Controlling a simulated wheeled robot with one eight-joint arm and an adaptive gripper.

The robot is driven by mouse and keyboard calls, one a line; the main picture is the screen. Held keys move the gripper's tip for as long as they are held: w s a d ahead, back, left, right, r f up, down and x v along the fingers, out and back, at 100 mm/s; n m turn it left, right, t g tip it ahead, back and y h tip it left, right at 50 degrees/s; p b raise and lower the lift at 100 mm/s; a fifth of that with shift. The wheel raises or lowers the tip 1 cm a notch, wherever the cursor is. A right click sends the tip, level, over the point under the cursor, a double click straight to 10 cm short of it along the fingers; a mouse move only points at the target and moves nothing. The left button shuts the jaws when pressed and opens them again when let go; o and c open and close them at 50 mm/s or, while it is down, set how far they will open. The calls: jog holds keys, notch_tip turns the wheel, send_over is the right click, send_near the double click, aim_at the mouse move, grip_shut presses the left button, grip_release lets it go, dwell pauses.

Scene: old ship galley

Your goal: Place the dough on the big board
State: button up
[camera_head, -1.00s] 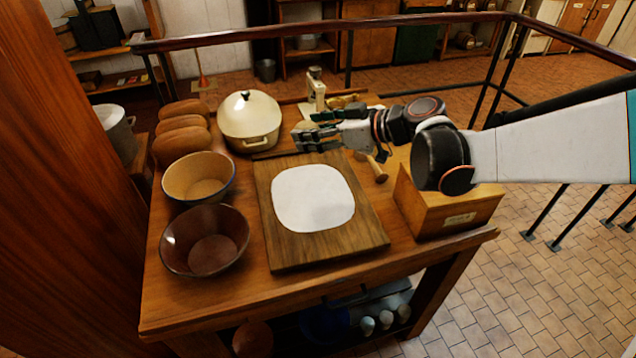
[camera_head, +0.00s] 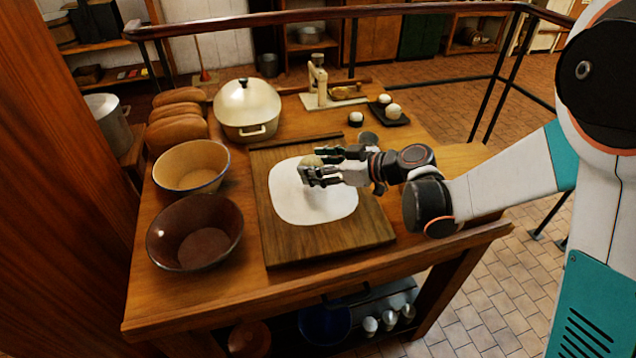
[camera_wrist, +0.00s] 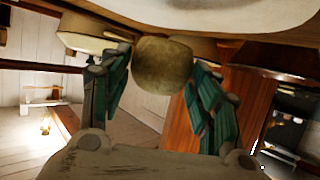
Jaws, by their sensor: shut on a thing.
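The dough (camera_head: 311,160) is a small pale, yellowish-brown ball between the fingers of my gripper (camera_head: 312,170). My gripper is shut on it, over the back part of the big board (camera_head: 372,228). The big board is a dark wooden slab with a rounded white sheet (camera_head: 300,208) on it. The wrist view shows the dough (camera_wrist: 163,65) between the two greenish fingers, with a pale surface at the top. The fingers partly hide the dough in the head view, and I cannot tell whether it touches the white sheet.
A brown bowl (camera_head: 196,236) and a cream bowl (camera_head: 193,166) stand left of the board. A lidded cream pot (camera_head: 247,108) and loaves (camera_head: 178,132) are behind. A small dark tray (camera_head: 398,120) with white balls stands at the back right, near a scale (camera_head: 318,85).

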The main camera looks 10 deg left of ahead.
notch_tip(320, 180, down, 4)
jog(key=shift+f+b, duration=0.25)
jog(key=shift+b, duration=0.6)
jog(key=shift+r, duration=0.1)
jog(key=o, duration=1.2)
jog(key=shift+c, duration=0.2)
jog(key=shift+d+r, duration=0.15)
jog(key=shift+d, duration=0.15)
jog(key=p+v, duration=0.3)
jog(key=v, duration=0.8)
jog(key=shift+s+d, duration=0.1)
jog(key=shift+d, duration=0.05)
